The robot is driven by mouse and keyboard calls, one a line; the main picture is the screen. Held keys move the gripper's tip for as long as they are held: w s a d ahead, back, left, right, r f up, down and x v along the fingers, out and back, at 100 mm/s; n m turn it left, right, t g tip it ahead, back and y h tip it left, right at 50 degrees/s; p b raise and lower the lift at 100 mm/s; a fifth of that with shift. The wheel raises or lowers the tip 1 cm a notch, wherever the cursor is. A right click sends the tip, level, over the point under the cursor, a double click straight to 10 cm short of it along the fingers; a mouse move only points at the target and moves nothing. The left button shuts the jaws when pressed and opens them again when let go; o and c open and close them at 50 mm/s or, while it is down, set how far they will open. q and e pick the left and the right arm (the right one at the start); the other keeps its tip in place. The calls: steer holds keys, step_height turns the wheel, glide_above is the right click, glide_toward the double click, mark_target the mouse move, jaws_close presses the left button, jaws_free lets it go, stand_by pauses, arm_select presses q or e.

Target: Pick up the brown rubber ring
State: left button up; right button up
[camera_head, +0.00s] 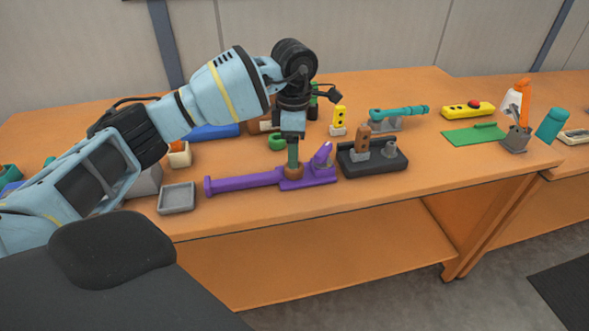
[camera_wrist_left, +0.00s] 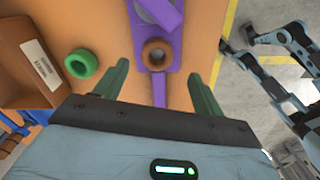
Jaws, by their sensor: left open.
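The brown rubber ring (camera_head: 293,173) sits upon the purple fixture (camera_head: 243,183), near its wider right end. In the left wrist view the brown ring (camera_wrist_left: 157,66) lies flat with its hole facing the camera, between and beyond my fingertips. My left gripper (camera_head: 292,160) points down just above the ring and partly hides it in the head view. In the wrist view the left gripper (camera_wrist_left: 159,70) has its two green fingers spread apart, one on each side of the ring, with nothing held between them. My right gripper cannot be made out.
A green ring (camera_wrist_left: 82,63) lies close by on the table. A black fixture (camera_head: 373,162) with brown and grey parts stands right of the purple one. A grey tray (camera_head: 176,198) is at its left. The front strip of orange table (camera_head: 330,197) is bare.

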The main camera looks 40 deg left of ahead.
arm_select(q)
steer(key=shift+w+a+f, duration=0.1)
steer(key=shift+f, duration=1.2)
steer(key=shift+w+a+f, duration=0.1)
steer(key=shift+f, duration=1.15)
steer(key=shift+d, duration=0.1)
steer(key=c, duration=1)
steer(key=shift+c, duration=0.3)
steer(key=shift+r, duration=0.1)
steer(key=shift+r, duration=0.45)
step_height(320, 180, up, 2)
steer(key=shift+r, duration=0.15)
steer(key=s+d, duration=0.3)
steer(key=s, duration=0.4)
steer(key=s+d+r, duration=0.1)
steer(key=s+d, duration=0.3)
steer(key=s, duration=0.3)
steer(key=shift+s+r, duration=0.25)
steer(key=shift+r, duration=0.05)
